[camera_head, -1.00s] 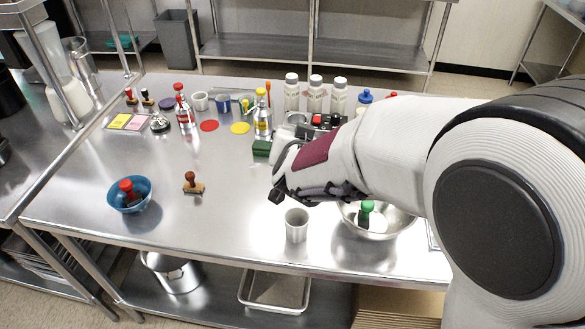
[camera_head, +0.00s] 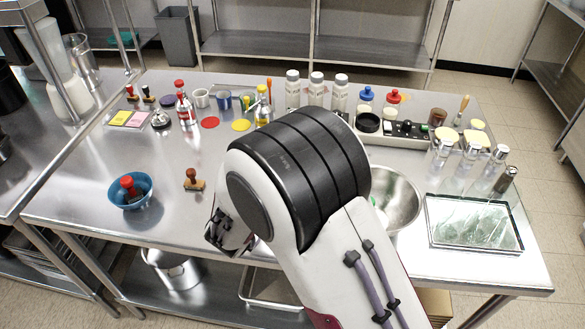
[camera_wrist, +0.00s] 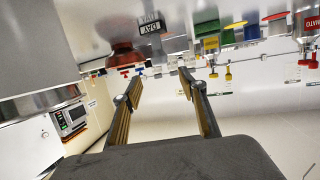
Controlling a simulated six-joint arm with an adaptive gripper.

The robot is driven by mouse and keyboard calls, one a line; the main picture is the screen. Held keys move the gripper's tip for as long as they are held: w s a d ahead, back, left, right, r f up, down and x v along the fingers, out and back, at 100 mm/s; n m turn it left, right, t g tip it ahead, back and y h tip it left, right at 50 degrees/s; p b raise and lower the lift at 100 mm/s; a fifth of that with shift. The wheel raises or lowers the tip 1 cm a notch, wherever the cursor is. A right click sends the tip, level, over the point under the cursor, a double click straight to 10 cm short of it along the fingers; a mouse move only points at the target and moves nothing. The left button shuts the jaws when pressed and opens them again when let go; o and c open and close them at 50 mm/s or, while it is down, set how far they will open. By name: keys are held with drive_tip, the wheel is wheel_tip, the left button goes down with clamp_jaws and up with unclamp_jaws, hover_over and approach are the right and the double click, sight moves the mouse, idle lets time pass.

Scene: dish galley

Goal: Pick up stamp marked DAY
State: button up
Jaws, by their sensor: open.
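A stamp with a brown wooden handle and dark-edged base (camera_head: 194,180) stands on the steel table, left of centre. Its marking is too small to read in the head view. In the wrist view, which looks upside down, a label reading DAY (camera_wrist: 150,27) shows beyond the fingers, beside a reddish-brown rounded shape (camera_wrist: 122,55); I cannot tell whether they are one thing. My gripper (camera_head: 230,233) is below and right of the brown-handled stamp, apart from it. In the wrist view my gripper (camera_wrist: 159,83) is open with nothing between its fingers.
A blue bowl (camera_head: 113,193) with a red-topped stamp (camera_head: 127,183) stands left of the brown-handled stamp. A steel bowl (camera_head: 408,205) is partly behind my arm. A glass-like tray (camera_head: 430,238) is at right. Bottles line the back. The table around the brown-handled stamp is clear.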

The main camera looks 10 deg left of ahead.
idle(0.3)
drive_tip(key=shift+x, duration=1.3)
drive_tip(key=shift+w+f, duration=0.1)
drive_tip(key=shift+f, duration=0.05)
drive_tip(key=shift+f+x, duration=0.2)
drive_tip(key=shift+x, duration=2.25)
drive_tip(key=shift+a, duration=0.1)
clamp_jaws()
